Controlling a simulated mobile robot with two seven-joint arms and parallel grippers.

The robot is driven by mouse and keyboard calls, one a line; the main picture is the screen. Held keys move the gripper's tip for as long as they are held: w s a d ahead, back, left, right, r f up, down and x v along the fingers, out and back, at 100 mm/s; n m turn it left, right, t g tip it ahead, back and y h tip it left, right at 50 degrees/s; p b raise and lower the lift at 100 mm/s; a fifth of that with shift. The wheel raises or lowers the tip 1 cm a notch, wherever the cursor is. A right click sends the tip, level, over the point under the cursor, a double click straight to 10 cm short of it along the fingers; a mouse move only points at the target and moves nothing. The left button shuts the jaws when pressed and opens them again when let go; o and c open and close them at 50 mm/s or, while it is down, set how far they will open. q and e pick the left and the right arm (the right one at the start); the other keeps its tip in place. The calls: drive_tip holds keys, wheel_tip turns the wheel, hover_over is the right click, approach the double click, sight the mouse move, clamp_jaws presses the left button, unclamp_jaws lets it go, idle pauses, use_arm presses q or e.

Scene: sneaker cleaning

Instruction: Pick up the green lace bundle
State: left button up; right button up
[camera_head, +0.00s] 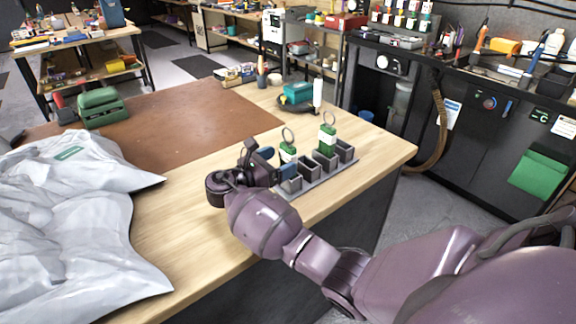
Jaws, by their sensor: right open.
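Two green lace bundles with white bands and ring tops stand upright in a grey rack (318,178) with several square cups. One green lace bundle (288,151) is toward the left of the rack, and the other green lace bundle (327,138) is to its right at the back. My right gripper (277,163) is open at the rack's left end, its blue-tipped fingers close to the left bundle. I cannot tell whether they touch it. The lower parts of both bundles are hidden in the rack. My left gripper is not in view.
The rack stands on a wooden table with a brown mat (190,120). A grey plastic bag (70,220) covers the table's left front. A green box-like object (102,107) sits behind it. A teal item on a dark tray (296,94) and a white bottle (318,95) stand behind the rack.

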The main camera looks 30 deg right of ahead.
sight(293, 153)
drive_tip(key=shift+w+d+f, duration=0.1)
drive_tip(key=shift+w+d, duration=0.1)
drive_tip(key=shift+d, duration=1.2)
drive_tip(key=shift+w+d+f, duration=0.1)
drive_tip(key=shift+w+d, duration=0.1)
drive_tip(key=shift+d, duration=1.2)
drive_tip(key=c, duration=1)
drive_tip(key=shift+r, duration=0.15)
